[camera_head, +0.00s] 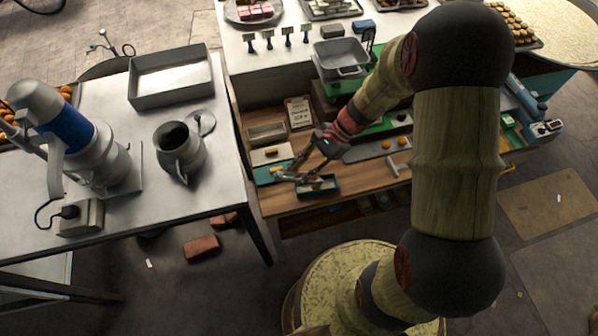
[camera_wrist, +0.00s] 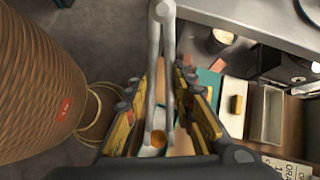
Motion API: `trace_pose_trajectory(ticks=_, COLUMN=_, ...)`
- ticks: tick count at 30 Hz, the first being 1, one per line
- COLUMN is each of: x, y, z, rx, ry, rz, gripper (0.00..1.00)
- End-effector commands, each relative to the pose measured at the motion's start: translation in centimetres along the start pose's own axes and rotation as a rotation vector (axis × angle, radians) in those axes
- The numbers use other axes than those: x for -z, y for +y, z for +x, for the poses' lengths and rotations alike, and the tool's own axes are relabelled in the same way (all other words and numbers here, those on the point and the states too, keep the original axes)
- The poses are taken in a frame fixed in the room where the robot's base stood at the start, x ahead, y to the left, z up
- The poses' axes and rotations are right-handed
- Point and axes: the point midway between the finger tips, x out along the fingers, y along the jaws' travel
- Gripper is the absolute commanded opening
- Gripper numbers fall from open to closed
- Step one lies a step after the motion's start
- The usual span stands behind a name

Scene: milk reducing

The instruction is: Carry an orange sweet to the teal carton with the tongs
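My gripper (camera_head: 311,172) is at the front left of the wooden worktop, shut on the metal tongs (camera_head: 291,178). In the wrist view, my gripper (camera_wrist: 168,75) has its fingers on both sides of the tongs (camera_wrist: 163,12), whose joined end points up the picture. A small dark teal carton (camera_head: 320,190) stands directly below the tongs near the worktop's front edge. One orange sweet (camera_wrist: 158,138) shows low between the fingers; whether the tongs grip it or it lies below them I cannot tell.
A teal mat (camera_head: 266,180) and a white tray with a yellow piece (camera_head: 284,154) are left of the carton. An empty tray (camera_head: 267,134) and a printed card (camera_head: 299,112) are behind. A metal table (camera_head: 225,190) with a pitcher (camera_head: 178,150) adjoins on the left.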

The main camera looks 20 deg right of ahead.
Motion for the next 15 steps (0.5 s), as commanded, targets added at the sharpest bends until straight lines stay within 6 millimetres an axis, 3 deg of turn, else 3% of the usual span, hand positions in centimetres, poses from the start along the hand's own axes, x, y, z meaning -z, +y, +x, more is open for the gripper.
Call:
trace_pose_trajectory(ticks=8, x=-0.1, y=0.0, z=-0.1, rx=0.000, ry=0.000, rz=0.000, gripper=0.22)
trace_pose_trajectory(ticks=15, x=-1.9, y=-0.3, z=-2.0, rx=0.001, ry=0.001, rz=-0.001, gripper=0.22)
